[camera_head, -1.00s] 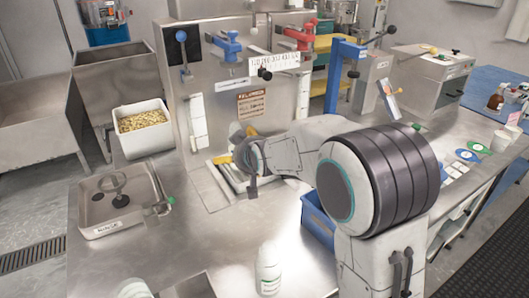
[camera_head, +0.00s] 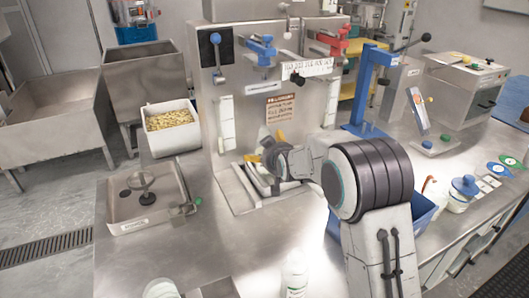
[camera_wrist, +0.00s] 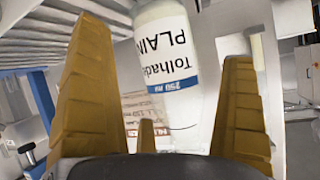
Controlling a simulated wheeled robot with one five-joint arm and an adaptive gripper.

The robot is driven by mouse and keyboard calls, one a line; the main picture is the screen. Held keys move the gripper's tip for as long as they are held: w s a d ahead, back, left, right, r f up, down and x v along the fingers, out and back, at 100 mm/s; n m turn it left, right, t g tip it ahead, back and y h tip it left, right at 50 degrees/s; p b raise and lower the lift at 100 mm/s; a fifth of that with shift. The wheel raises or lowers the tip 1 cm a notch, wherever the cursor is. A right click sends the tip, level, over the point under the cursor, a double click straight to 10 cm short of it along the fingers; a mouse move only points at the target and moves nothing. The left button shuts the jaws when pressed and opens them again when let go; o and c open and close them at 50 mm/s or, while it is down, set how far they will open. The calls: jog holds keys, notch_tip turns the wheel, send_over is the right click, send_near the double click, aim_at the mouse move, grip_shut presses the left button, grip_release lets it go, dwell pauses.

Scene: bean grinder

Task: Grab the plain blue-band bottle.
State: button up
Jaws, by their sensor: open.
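In the wrist view a white bottle (camera_wrist: 180,60) with a blue band and the upside-down word "PLAIN" stands between the yellow fingers of my gripper (camera_wrist: 167,50). The fingers are open, one on each side; whether either touches the bottle I cannot tell. The bottle's lower part in the picture is partly hidden by the gripper. In the head view my gripper (camera_head: 266,146) is at the tray recess at the foot of the steel grinder panel. A pale bottle (camera_head: 262,133) shows just behind it, partly covered.
Another white bottle (camera_head: 294,275) stands at the table's front edge. A blue bin (camera_head: 422,212) lies beside my arm, and a blue-lidded jar (camera_head: 463,192) stands right of it. A steel basin (camera_head: 122,205) is at left. The steel table (camera_head: 230,240) is clear in between.

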jog(key=shift+x, duration=1)
jog(key=shift+c, duration=0.4)
jog(key=c, duration=1.2)
